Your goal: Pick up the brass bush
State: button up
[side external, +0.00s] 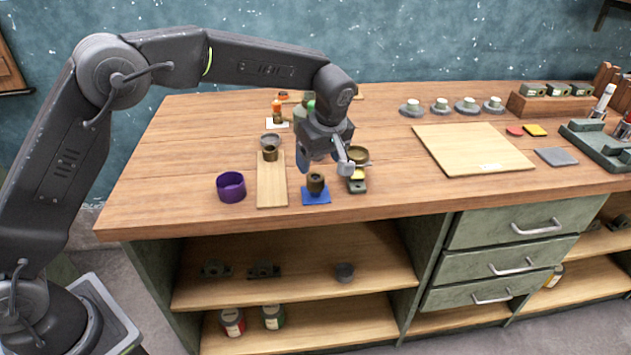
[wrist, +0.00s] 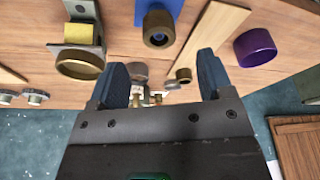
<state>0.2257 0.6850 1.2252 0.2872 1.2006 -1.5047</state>
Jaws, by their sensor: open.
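A dark brass bush (side external: 316,184) stands upright on a blue mat (side external: 316,197) near the bench's front edge; in the wrist view the bush (wrist: 158,28) shows its open bore. A wide brass ring (side external: 358,155) is to the right, seen large in the wrist view (wrist: 80,65). Which one the task names is unclear. My gripper (side external: 324,163) is open and empty above the bench, behind the blue mat; its fingers (wrist: 162,74) are apart.
A purple ring (side external: 231,187) stands left of the board. A green-grey block with a yellow piece (side external: 357,183) lies right of the blue mat. Small bottles and parts (side external: 277,110) stand behind. A large pale board (side external: 473,148) lies right, with open bench between.

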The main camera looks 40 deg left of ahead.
aim_at(315, 178)
jog(key=shift+x, duration=3.6)
jog(key=shift+w+r, duration=0.1)
jog(key=shift+w, duration=0.05)
jog(key=shift+c, duration=0.2)
jog(key=c, duration=1.2)
jog(key=shift+r, duration=0.1)
